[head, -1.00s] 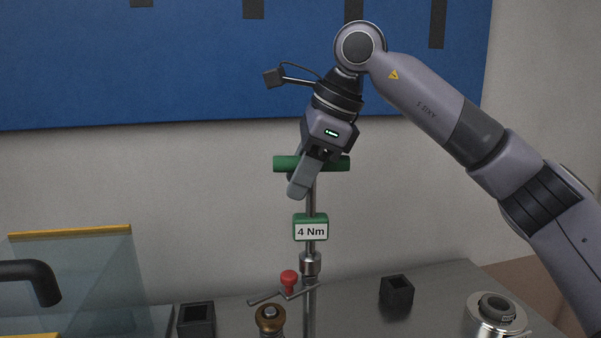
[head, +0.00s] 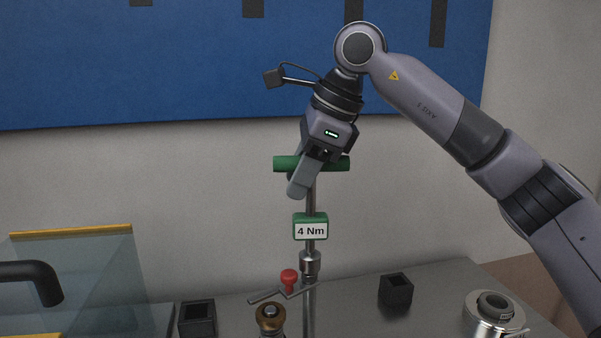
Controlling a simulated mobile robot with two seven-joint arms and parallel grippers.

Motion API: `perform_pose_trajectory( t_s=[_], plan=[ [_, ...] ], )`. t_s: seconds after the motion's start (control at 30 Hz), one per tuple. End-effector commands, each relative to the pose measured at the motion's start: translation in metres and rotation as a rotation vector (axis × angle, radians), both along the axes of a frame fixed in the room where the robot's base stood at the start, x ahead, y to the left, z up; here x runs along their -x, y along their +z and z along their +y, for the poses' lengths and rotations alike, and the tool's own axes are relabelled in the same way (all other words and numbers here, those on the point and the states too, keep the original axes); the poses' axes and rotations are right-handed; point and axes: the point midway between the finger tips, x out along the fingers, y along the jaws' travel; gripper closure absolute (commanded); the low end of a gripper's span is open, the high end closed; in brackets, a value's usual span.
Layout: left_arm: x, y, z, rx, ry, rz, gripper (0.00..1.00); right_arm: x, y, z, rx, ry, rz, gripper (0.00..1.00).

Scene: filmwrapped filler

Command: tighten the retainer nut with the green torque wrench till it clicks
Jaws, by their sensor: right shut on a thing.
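The green torque wrench has a green T-handle (head: 338,163), a thin steel shaft and a green block with a "4 Nm" label (head: 311,231). It stands upright with a steel socket (head: 310,262) at its lower end. My right gripper (head: 298,188) is shut on the T-handle from above, with a finger in front of it. The retainer nut cannot be made out for certain; the area under the socket is small and dark, so I cannot tell whether the socket sits on it. My left gripper is not in view.
A red knob (head: 289,277) on a flat lever and a brass-topped fitting (head: 270,318) stand close beside the socket. Black square holders (head: 397,290) (head: 197,318) and a steel cylinder (head: 493,312) are on the metal bench. A clear yellow-edged guard (head: 90,270) is at left.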

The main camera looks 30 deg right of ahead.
Motion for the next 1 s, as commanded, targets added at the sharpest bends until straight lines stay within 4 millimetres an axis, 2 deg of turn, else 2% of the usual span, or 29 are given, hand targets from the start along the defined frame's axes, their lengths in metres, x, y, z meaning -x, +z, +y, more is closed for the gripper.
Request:
perform_pose_trajectory(
  t_s=[0.87, 1.0],
  plan=[
    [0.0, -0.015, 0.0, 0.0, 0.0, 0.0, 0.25, 0.0, -0.021, 0.0, -0.001, 0.0, -0.003, 1.0],
    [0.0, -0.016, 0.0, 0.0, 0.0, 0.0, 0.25, 0.0, -0.021, 0.0, 0.001, -0.052, -0.003, 1.0]
  ],
)
